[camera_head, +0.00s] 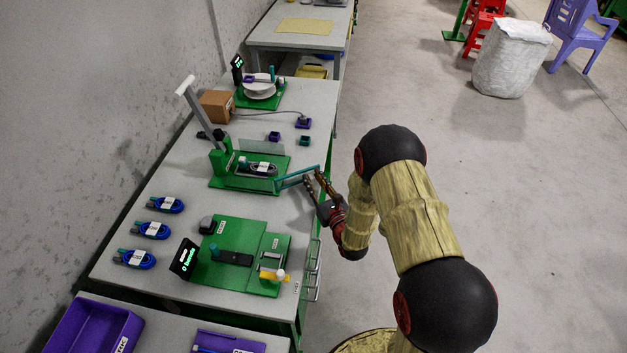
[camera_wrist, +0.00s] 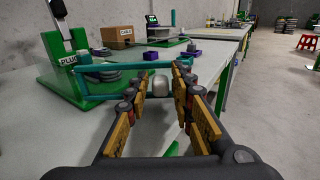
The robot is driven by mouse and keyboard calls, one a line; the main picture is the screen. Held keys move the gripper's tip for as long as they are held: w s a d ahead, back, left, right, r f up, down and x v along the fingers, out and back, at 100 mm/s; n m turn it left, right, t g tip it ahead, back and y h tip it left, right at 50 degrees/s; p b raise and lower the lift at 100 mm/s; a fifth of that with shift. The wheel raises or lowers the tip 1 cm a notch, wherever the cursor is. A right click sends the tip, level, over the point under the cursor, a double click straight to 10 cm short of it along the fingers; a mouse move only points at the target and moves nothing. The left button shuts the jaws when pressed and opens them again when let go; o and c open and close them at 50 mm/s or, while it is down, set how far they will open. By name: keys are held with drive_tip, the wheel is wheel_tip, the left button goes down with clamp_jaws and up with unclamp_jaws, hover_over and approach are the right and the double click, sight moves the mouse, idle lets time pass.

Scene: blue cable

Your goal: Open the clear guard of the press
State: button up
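The press (camera_head: 220,155) is green with a raised grey-white lever, on a green base on the bench. In the wrist view its post, labelled "PLUG" (camera_wrist: 68,60), stands at the left. The clear guard (camera_head: 262,147) shows as a faint see-through pane. In the wrist view the teal bar (camera_wrist: 115,67) crosses at the fingertips of my gripper (camera_wrist: 163,75). The fingers are apart; I cannot tell whether they touch the bar.
A coiled dark cable (camera_head: 262,169) lies on the press base. Several blue cable coils (camera_head: 150,229) lie at the left. A green fixture plate (camera_head: 228,265) is in front, and a cardboard box (camera_head: 217,106) stands behind. The floor right of the bench is clear around my arm.

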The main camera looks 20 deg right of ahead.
drive_tip(key=shift+o, duration=1)
drive_tip(key=s+d, duration=0.1)
drive_tip(key=s, duration=1.1)
drive_tip(key=shift+d, duration=0.3)
